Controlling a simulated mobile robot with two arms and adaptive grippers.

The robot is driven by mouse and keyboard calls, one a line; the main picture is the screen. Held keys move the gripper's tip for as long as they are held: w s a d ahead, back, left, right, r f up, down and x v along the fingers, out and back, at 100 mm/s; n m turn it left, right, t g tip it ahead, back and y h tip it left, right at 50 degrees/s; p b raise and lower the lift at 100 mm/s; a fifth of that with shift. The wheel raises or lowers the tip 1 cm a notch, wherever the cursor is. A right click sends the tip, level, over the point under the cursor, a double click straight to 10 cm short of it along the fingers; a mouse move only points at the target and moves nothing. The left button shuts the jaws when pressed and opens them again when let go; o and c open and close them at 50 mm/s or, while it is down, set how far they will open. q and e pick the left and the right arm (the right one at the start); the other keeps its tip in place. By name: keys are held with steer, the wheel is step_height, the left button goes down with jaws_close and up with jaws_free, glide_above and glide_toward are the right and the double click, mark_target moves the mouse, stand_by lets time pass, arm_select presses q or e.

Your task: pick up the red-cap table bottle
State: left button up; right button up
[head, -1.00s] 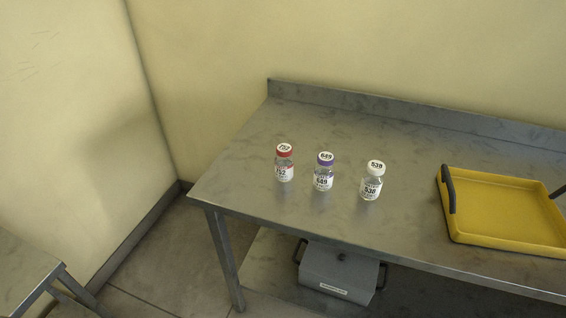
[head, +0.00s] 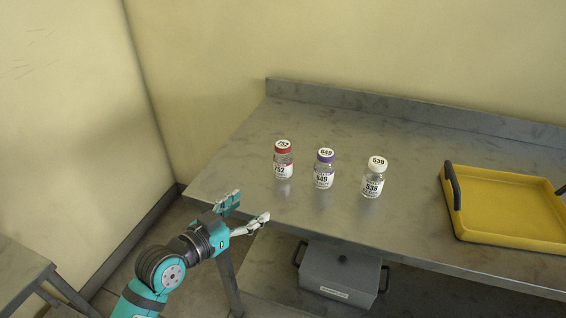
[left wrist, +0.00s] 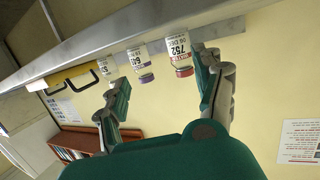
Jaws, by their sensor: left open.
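The red-cap bottle (head: 283,163), labelled 752, stands upright on the steel table (head: 240,180) as the leftmost of three bottles. A purple-cap bottle (head: 324,170), labelled 649, and a white-cap bottle (head: 373,178), labelled 538, stand to its right. My left gripper (head: 250,208) is open and empty at the table's front left edge, short of the red-cap bottle and apart from it. In the left wrist view the red-cap bottle (left wrist: 179,52) appears upside down beyond the open fingers (left wrist: 168,85). My right gripper is not in view.
A yellow tray (head: 505,239) with dark handles lies on the right of the table. A grey box (head: 338,275) sits on the shelf below. A raised rim runs along the table's back. Another table (head: 22,270) shows at lower left.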

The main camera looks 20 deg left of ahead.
mark_target(278, 150)
arm_select(q)
step_height(278, 150, up, 6)
steer(key=w+a+t, duration=0.2)
steer(key=w+t, duration=0.1)
steer(key=shift+f+p+x, duration=0.25)
steer(key=shift+p+x, duration=0.15)
steer(key=shift+x, duration=2.35)
steer(key=shift+f+p+x, duration=0.3)
steer(key=shift+p+x, duration=0.05)
steer(key=shift+x, duration=2.4)
steer(key=shift+f+p+x, duration=0.25)
steer(key=shift+p+x, duration=0.15)
steer(key=shift+x, duration=2.35)
steer(key=shift+a, duration=0.1)
steer(key=shift+c, duration=0.2)
jaws_close()
